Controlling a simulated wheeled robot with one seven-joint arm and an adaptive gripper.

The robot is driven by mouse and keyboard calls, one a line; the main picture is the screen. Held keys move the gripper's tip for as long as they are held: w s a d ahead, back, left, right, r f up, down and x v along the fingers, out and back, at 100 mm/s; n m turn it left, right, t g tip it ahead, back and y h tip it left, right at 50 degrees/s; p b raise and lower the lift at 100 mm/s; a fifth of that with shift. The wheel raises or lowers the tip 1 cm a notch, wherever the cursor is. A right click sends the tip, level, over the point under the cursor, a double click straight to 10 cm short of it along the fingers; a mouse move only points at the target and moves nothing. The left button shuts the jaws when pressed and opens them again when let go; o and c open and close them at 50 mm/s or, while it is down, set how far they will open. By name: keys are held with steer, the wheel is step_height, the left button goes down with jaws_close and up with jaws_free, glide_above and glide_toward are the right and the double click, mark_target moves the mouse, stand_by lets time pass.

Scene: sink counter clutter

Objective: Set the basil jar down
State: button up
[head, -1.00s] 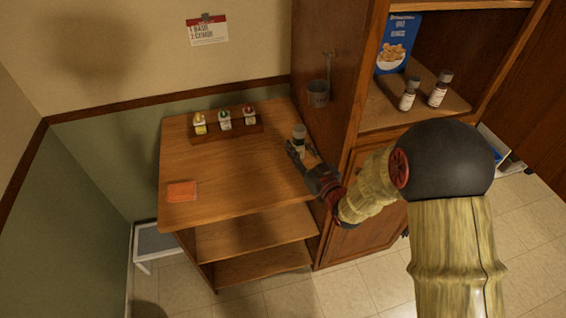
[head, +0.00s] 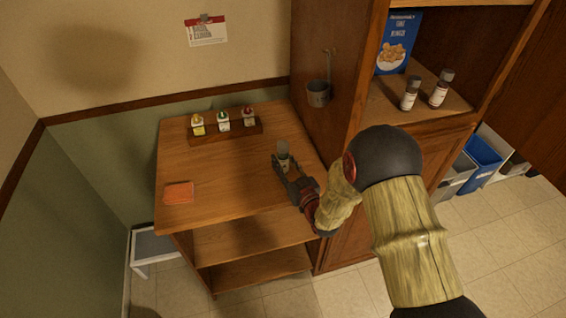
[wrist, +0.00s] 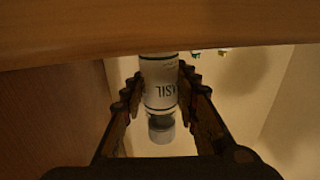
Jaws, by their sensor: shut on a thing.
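The basil jar (head: 284,152) has a white label and a grey cap, and stands roughly upright over the right part of the wooden tabletop (head: 215,165). My gripper (head: 281,161) is shut on the jar, one finger on each side. The jar also shows in the wrist view (wrist: 160,95), upside down in the picture, with the letters "ASIL" readable. Its base end meets the wood at the top of that picture. I cannot tell whether it touches the tabletop.
A wooden rack (head: 226,131) with several small bottles stands at the back. An orange block (head: 179,192) lies at the front left. The cabinet side (head: 322,128) with a hanging metal cup (head: 318,93) bounds the right.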

steer(key=shift+f, duration=0.15)
steer(key=o, duration=1.2)
steer(key=shift+o, duration=0.2)
steer(key=shift+s+d, duration=0.2)
steer(key=shift+s, duration=0.1)
steer(key=p+v, duration=0.1)
steer(key=v, duration=1)
steer(key=shift+s+d, duration=0.1)
